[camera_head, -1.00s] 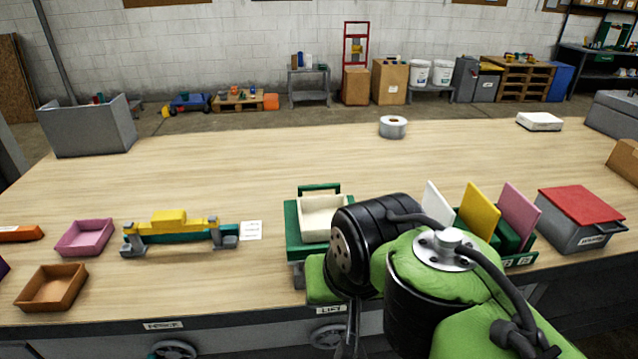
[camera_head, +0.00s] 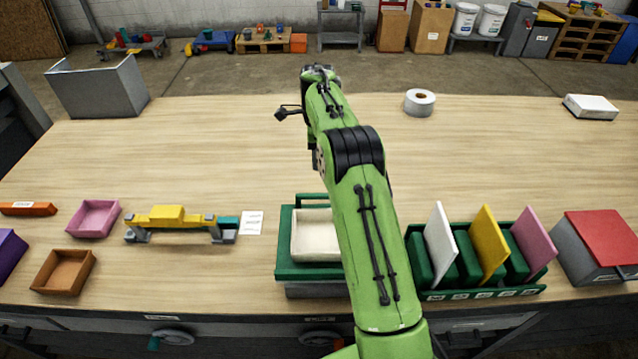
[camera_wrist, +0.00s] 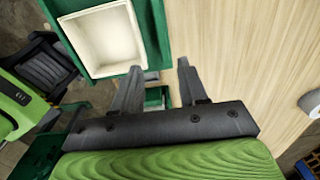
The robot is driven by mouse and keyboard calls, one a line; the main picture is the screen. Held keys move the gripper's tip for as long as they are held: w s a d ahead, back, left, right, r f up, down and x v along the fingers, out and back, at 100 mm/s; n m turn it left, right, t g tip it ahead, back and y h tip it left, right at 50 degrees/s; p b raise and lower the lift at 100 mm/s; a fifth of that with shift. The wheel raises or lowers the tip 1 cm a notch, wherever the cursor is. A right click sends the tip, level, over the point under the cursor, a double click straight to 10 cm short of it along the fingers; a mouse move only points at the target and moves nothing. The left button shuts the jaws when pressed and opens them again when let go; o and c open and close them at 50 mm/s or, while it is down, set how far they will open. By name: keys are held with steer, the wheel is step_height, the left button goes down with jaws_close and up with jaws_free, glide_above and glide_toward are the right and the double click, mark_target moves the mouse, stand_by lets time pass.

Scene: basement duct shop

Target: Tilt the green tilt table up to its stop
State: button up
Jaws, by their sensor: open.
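The green tilt table (camera_head: 284,262) stands near the front edge of the bench on a grey base, its top looking about level. A cream tray (camera_head: 312,236) lies on it, and a green bar handle (camera_head: 309,197) runs along its far side. My arm covers its right part in the head view. In the wrist view, the tray (camera_wrist: 104,41) and the green table top (camera_wrist: 153,30) are at the upper left. My gripper (camera_wrist: 158,84) is open, with nothing held between its fingers, beside the table. In the head view its fingers are hidden behind my arm.
Right of the table is a green rack (camera_head: 470,292) with upright white, yellow and pink panels, then a red-lidded box (camera_head: 600,240). Left are a yellow-topped fixture (camera_head: 170,218) and small trays. A tape roll (camera_head: 419,102) lies behind. Two handwheels are below the bench front. The bench middle is mostly clear.

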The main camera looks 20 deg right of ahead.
mark_target(318, 194)
step_height(318, 194, down, 14)
steer(key=shift+w+d+f, duration=0.1)
steer(key=shift+w+d, duration=0.05)
steer(key=shift+c, duration=0.3)
jaws_close()
